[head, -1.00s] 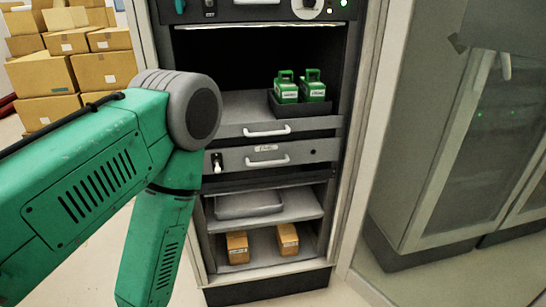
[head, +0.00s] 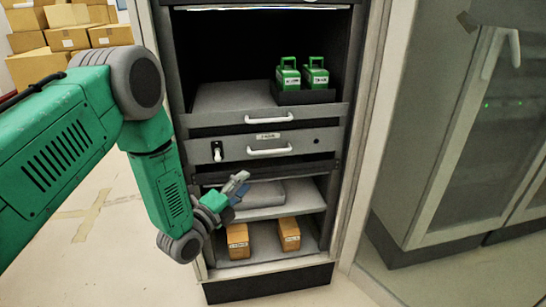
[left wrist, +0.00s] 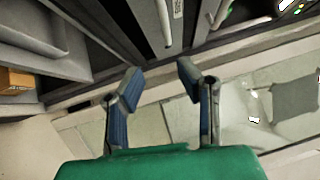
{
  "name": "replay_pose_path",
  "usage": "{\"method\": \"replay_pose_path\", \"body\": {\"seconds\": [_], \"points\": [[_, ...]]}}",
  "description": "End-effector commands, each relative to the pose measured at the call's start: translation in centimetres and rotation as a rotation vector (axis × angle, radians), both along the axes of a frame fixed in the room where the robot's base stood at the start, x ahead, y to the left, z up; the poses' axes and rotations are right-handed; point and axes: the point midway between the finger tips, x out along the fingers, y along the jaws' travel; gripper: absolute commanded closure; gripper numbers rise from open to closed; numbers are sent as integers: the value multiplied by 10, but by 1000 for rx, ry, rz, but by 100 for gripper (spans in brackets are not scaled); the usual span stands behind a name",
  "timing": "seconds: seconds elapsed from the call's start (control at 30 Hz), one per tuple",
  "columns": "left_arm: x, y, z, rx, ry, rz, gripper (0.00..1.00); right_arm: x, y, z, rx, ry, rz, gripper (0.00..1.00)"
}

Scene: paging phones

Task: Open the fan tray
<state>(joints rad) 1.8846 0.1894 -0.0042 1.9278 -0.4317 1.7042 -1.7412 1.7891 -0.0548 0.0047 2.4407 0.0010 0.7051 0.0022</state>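The lower drawer front (head: 232,151) in the rack has a small label, a white handle (head: 270,151) and a white latch-like part (head: 217,154) at its left; I take it for the fan tray, though the label is too small to read. It looks shut. A plain drawer (head: 220,119) with its own white handle sits just above. My left gripper (head: 240,187) is below and left of the labelled handle, apart from it. In the left wrist view its fingers (left wrist: 157,77) are open and empty, with the labelled handle (left wrist: 163,22) beyond them. My right gripper is not in view.
Two green canisters (head: 301,76) stand in a dark holder above the drawers. Below, a grey tray (head: 262,194) lies on a shelf, with two orange-brown boxes (head: 262,236) under it. A glass-door cabinet (head: 480,130) stands at right. Cardboard boxes (head: 60,35) are piled at back left.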

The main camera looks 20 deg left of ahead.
Motion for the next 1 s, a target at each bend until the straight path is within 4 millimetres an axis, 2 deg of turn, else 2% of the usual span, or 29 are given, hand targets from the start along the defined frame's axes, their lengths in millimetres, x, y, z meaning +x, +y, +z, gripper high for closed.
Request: {"method": "replay_pose_path", "body": {"seconds": [0.17,0.27,0.7,0.83,1.0], "points": [[12,-1,9,34,-47,2,69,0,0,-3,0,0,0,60],[26,-4,10,33,-46,2,69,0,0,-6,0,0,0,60],[111,-25,21,31,-43,4,69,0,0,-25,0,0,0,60],[126,-29,23,31,-42,3,69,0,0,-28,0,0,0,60],[134,-31,25,31,-40,3,69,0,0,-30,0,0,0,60]]}}
